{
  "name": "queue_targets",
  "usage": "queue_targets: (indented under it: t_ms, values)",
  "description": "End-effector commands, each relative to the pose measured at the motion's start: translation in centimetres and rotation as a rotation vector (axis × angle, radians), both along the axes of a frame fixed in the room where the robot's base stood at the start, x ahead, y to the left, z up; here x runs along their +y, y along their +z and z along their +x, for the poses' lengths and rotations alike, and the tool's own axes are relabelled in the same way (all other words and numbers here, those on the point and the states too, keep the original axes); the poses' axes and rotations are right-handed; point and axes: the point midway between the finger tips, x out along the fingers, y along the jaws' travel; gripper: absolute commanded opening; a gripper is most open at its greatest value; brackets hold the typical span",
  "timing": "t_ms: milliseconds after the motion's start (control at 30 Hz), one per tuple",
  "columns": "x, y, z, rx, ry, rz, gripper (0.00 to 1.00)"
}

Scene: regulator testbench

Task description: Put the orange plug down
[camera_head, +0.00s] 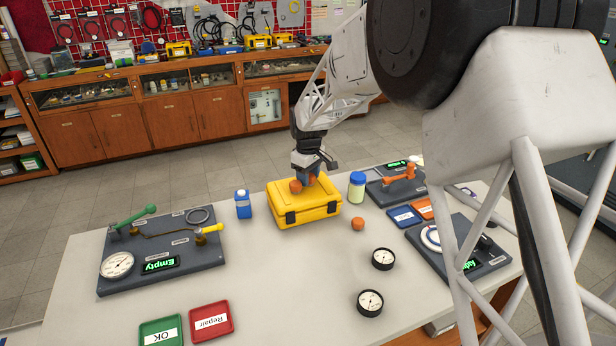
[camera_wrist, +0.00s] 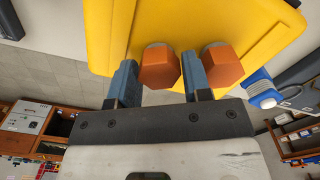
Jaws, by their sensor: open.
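Two orange plugs sit on the lid of the yellow case (camera_head: 290,206). In the wrist view one orange plug (camera_wrist: 160,68) is between the two blue fingers of my open gripper (camera_wrist: 158,64), with a gap to the left finger. The other orange plug (camera_wrist: 224,66) is just outside the right finger. In the head view my gripper (camera_head: 310,168) is low over the case, and a plug (camera_head: 296,186) shows in front of it. A third orange plug (camera_head: 358,224) lies on the table right of the case.
A blue bottle (camera_head: 243,204) stands left of the case and a jar (camera_head: 357,187) right of it. Two round gauges (camera_head: 383,259) (camera_head: 370,303) and the OK and Repair trays (camera_head: 210,321) are in front. The table's middle front is clear.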

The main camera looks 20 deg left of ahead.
Motion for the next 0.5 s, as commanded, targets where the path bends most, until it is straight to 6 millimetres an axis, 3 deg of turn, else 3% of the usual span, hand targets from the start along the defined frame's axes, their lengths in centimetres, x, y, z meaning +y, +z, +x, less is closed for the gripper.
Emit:
queue_targets:
  t_ms: [267, 500]
  values:
    - [0.0, 2.5, 0.0, -0.003, 0.000, 0.002, 0.45]
    - [0.0, 6.0, 0.0, -0.001, 0.000, 0.001, 0.45]
